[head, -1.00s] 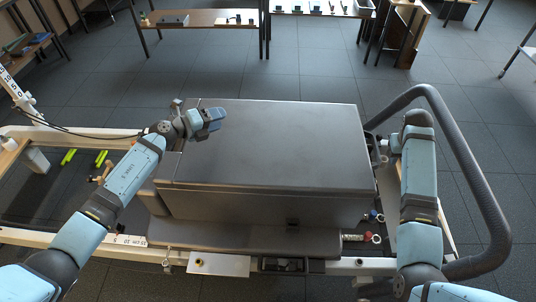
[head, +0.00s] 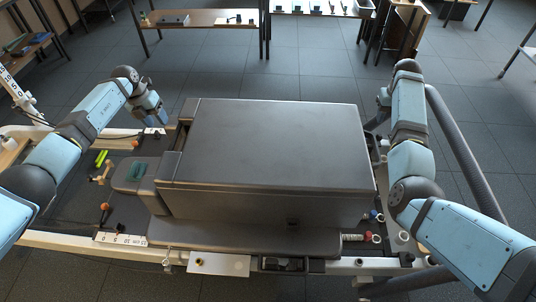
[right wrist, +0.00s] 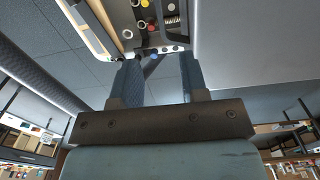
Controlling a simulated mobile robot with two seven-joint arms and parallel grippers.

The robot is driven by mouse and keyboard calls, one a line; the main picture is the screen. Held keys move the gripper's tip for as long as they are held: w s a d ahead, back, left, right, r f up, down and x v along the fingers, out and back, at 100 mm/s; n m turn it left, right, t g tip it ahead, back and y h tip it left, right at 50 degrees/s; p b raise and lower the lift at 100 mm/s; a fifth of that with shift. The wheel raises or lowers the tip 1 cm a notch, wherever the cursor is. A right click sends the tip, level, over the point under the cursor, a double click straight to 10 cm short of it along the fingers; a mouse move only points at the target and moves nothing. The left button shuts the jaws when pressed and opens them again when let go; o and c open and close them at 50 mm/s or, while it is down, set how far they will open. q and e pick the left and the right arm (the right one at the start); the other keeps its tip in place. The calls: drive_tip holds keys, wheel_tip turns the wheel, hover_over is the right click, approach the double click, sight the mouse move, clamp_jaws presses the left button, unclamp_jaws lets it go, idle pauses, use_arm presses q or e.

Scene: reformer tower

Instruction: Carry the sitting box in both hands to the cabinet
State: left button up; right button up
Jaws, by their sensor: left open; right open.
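The sitting box (head: 270,140) is a large dark grey padded box. It sits on the reformer, across the middle of the head view. My left gripper (head: 152,112) is off the box's left end, apart from it, with its fingers pointing down. My right gripper (right wrist: 158,80) is open and empty in the right wrist view. The box's grey side (right wrist: 250,60) fills the right of that view, beside the fingers. In the head view my right arm stands along the box's right end, and its fingers are mostly hidden. I cannot tell which furniture is the cabinet.
A thick grey curved rail (head: 465,160) runs outside my right arm. The reformer's pale frame (head: 110,243) passes in front of the box. Tables (head: 205,18) and a wooden unit (head: 407,35) stand at the back. The tiled floor (head: 300,80) behind the box is clear.

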sight(173, 140)
use_arm(q)
drive_tip(key=x, duration=1.3)
use_arm(e)
wheel_tip(173, 140, down, 13)
drive_tip(key=shift+f, duration=0.1)
use_arm(q)
clamp_jaws()
use_arm(e)
clamp_jaws()
use_arm(q)
drive_tip(key=shift+w+d+r, duration=0.1)
drive_tip(key=shift+w+r, duration=0.1)
drive_tip(key=shift+r, duration=0.1)
use_arm(e)
drive_tip(key=shift+w+d+r, duration=0.1)
drive_tip(key=shift+w+r, duration=0.05)
drive_tip(key=shift+r, duration=0.25)
use_arm(q)
drive_tip(key=shift+f, duration=0.1)
use_arm(e)
drive_tip(key=shift+f, duration=0.1)
